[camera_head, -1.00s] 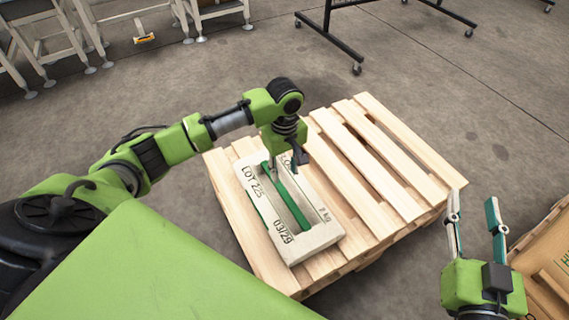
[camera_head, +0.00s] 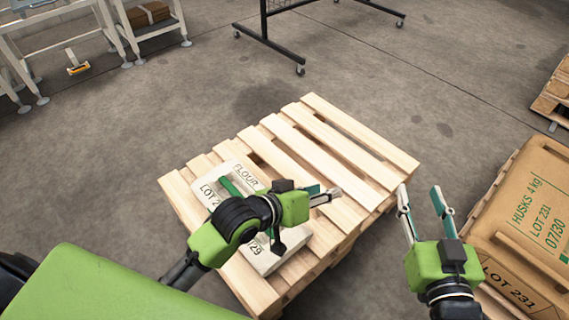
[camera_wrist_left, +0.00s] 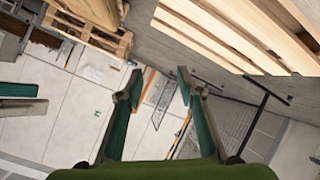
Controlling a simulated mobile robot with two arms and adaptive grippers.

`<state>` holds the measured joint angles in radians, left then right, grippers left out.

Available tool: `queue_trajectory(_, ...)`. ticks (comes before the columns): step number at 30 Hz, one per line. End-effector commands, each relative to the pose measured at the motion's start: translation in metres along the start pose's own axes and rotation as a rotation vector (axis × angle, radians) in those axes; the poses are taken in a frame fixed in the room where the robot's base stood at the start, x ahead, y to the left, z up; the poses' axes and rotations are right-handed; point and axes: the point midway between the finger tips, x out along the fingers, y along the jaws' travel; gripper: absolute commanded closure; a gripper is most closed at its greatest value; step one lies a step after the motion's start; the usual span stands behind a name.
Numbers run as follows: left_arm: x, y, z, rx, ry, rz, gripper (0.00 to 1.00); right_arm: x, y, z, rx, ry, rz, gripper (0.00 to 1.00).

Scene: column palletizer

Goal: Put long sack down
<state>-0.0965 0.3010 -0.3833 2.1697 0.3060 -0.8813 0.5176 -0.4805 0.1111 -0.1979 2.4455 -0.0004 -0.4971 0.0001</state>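A long white sack (camera_head: 261,253), marked FLOUR, lies flat on the wooden pallet (camera_head: 365,150), on its near left part. A green strip runs along its top. My left gripper (camera_head: 328,193) is turned sideways above the sack and points right. Its arm and body hide the sack's middle. In the left wrist view its two fingers (camera_wrist_left: 158,85) are apart with nothing between them. My right gripper (camera_head: 419,190) is open and empty, just off the pallet's right side.
A brown HUSKS sack (camera_head: 540,205) lies on another pallet at the right. The slats right of and behind the white sack are bare. A black wheeled rack (camera_head: 272,38) and pale metal stands (camera_head: 120,40) are at the back on open floor.

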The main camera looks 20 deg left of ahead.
Motion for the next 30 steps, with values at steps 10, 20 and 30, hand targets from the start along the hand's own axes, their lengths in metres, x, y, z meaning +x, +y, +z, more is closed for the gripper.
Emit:
queue_trajectory(10,-0.102,-0.004,-0.069,0.394,0.421,-0.162,0.66,0.0,0.0,0.0,0.0,0.001,0.0,0.62)
queue_trajectory(20,-0.117,-0.007,-0.078,0.462,0.464,-0.208,0.66,0.0,0.0,0.0,0.001,0.0,0.0,0.62)
queue_trajectory(30,-0.117,-0.007,-0.077,0.46,0.461,-0.206,0.66,0.001,-0.001,0.0,0.0,0.001,-0.003,0.62)
